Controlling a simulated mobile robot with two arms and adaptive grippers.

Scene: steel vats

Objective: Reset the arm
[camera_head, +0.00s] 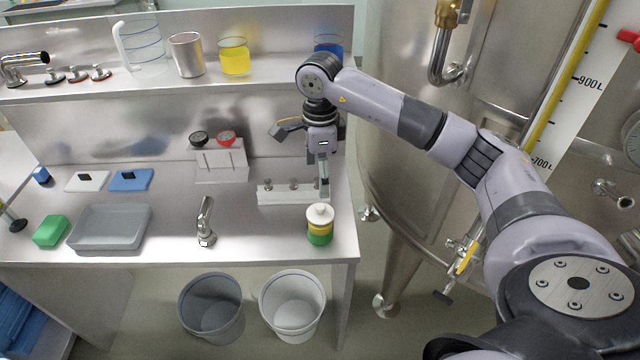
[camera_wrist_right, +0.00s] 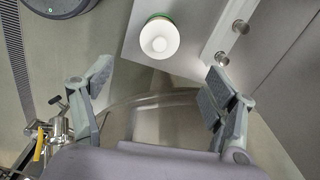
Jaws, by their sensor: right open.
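My right arm (camera_head: 380,100) comes in from the right and reaches over the right end of the steel bench. My right gripper (camera_head: 304,155) is open and empty, above the bench near the white holder. In the right wrist view its two fingers (camera_wrist_right: 156,82) are spread wide with nothing between them. A jar with a white lid and a green and yellow body (camera_head: 320,227) stands upright on the bench, in front of the gripper and apart from it. The jar's lid also shows in the right wrist view (camera_wrist_right: 158,42), beyond the fingers. My left gripper is not in view.
A white holder (camera_head: 272,195) with small metal knobs stands behind the jar. A yellow-filled beaker (camera_head: 234,57) and a metal cup (camera_head: 186,55) stand on the upper shelf. A large steel vat (camera_head: 400,170) stands right of the bench. Bare bench lies around the tap (camera_head: 205,222).

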